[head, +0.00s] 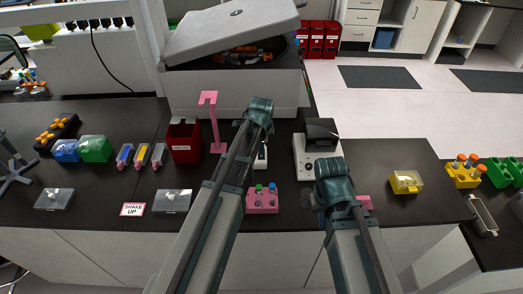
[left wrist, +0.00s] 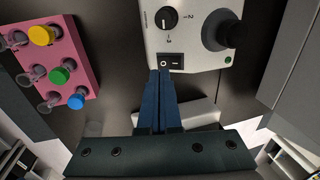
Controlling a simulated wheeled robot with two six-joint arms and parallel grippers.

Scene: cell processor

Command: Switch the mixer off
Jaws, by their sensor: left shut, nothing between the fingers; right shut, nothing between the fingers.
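The mixer (left wrist: 205,60) is a white device with a dial, a black round cup, a green light and a rocker switch (left wrist: 170,61) marked O and I. In the head view a small strip of the mixer (head: 261,160) shows beside my left arm, which hides the rest. My left gripper (left wrist: 160,72) is shut and empty, its blue fingertips at the O end of the switch; I cannot tell whether they touch. In the head view its dark teal body (head: 260,110) is above the mixer. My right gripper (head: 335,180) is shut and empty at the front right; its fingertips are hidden.
A pink tube rack (head: 262,205) stands in front of the mixer; it also shows in the left wrist view (left wrist: 80,62). A large open-lidded machine (head: 285,95) is behind. A white device with a black top (head: 318,168) stands right of the mixer.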

